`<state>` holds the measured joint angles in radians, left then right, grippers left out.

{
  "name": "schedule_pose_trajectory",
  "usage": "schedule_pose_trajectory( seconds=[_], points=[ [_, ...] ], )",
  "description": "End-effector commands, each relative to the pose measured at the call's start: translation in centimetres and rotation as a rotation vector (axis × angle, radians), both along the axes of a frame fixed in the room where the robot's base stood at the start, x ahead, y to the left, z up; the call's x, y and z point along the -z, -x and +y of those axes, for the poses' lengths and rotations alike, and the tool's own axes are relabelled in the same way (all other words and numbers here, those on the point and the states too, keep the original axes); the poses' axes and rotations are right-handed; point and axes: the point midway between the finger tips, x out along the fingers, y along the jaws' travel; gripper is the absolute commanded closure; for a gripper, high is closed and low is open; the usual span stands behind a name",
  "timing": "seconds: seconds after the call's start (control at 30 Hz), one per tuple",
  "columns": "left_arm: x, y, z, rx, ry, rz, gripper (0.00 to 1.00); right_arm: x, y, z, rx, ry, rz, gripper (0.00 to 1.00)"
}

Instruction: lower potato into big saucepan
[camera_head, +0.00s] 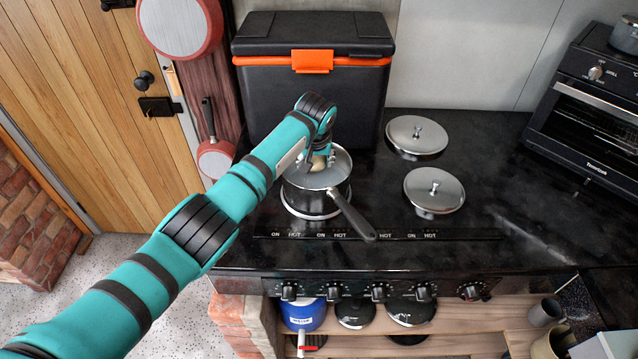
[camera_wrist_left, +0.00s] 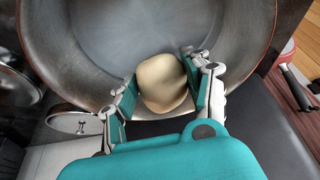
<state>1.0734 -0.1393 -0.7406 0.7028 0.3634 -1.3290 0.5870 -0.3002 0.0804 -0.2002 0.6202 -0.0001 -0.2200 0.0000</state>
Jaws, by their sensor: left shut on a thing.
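The big saucepan (camera_head: 337,173) stands on the left burner of the black stove, its dark handle pointing to the front right. In the left wrist view its wide grey inside and rim (camera_wrist_left: 88,98) fill the upper part. My left gripper (camera_head: 318,165) is over the pan's back left part, shut on the potato (camera_head: 319,163). In the left wrist view the tan potato (camera_wrist_left: 162,83) sits between the two fingers (camera_wrist_left: 158,88), in front of the pan's inner wall. I cannot tell whether it touches the pan. My right gripper is not in view.
A black cooler box (camera_head: 312,95) with an orange latch stands close behind the pan. Two lidded burners (camera_head: 416,136) (camera_head: 434,190) are to the right. A black oven (camera_head: 590,110) stands at far right. The worktop between is clear.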

Motion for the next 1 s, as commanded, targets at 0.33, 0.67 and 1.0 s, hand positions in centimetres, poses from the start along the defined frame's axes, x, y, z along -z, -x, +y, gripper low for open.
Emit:
schedule_pose_trajectory(
  seconds=[0.33,0.67,1.0],
  points=[
    [0.4,0.0,0.0,0.0,0.0,0.0,0.84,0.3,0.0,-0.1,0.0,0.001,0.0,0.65],
    [0.9,0.0,0.0,0.0,0.0,0.0,0.84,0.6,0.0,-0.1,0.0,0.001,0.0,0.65],
    [1.4,0.0,0.0,0.0,0.0,-0.001,0.84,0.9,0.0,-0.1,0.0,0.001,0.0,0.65]
  ],
)
